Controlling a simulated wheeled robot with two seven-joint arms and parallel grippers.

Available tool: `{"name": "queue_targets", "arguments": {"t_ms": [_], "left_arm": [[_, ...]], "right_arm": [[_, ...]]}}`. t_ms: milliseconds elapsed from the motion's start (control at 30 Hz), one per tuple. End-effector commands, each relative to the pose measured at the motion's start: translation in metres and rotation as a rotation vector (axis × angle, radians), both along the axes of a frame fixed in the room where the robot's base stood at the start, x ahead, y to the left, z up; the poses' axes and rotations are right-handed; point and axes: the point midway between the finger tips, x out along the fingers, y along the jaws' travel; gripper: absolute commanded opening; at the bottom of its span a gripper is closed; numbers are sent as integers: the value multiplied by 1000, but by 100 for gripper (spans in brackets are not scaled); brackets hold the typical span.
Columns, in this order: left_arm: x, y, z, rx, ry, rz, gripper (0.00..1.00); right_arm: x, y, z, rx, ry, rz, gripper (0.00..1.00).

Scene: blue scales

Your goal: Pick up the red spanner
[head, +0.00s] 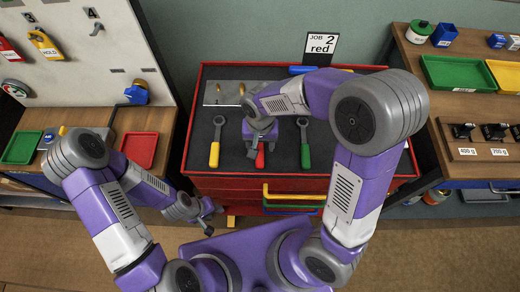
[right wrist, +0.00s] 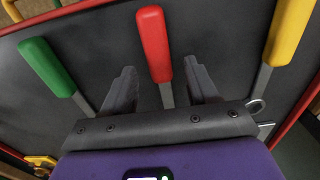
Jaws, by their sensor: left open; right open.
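The red spanner (head: 260,156) lies on the dark top of the red tool cabinet, between a yellow-handled spanner (head: 215,147) and a green-handled spanner (head: 304,147). My right gripper (head: 260,140) is over the red spanner and hides most of it in the head view. In the right wrist view the red handle (right wrist: 153,45) and part of its metal shank lie between the two open fingers of my right gripper (right wrist: 162,85), with a gap on each side. My left gripper (head: 210,218) is open and empty, low in front of the cabinet's left side.
The cabinet's red rim (head: 385,178) surrounds the dark top. A sign reading "JOB 2 red" (head: 321,45) stands behind it. A bench with green tray (head: 455,73) and weights is at right. A pegboard (head: 75,50) and red tray (head: 139,150) are at left.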

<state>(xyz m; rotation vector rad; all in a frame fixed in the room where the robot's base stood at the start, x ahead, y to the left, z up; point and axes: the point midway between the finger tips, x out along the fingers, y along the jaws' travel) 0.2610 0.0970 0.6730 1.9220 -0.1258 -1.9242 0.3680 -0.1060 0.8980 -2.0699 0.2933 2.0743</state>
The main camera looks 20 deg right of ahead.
Motion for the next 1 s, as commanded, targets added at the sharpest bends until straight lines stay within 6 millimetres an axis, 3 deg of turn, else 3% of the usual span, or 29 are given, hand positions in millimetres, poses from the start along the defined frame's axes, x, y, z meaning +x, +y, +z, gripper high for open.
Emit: {"name": "queue_targets", "arguments": {"t_ms": [100,333,700,1000], "left_arm": [[0,0,-3,0,0,0,43],[0,0,-3,0,0,0,43],[0,0,-3,0,0,0,43],[0,0,-2,0,0,0,43]], "right_arm": [[0,0,-9,0,0,0,58],[0,0,-9,1,-1,0,58],[0,0,-9,1,-1,0,2],[1,0,-7,1,-2,0,0]]}}
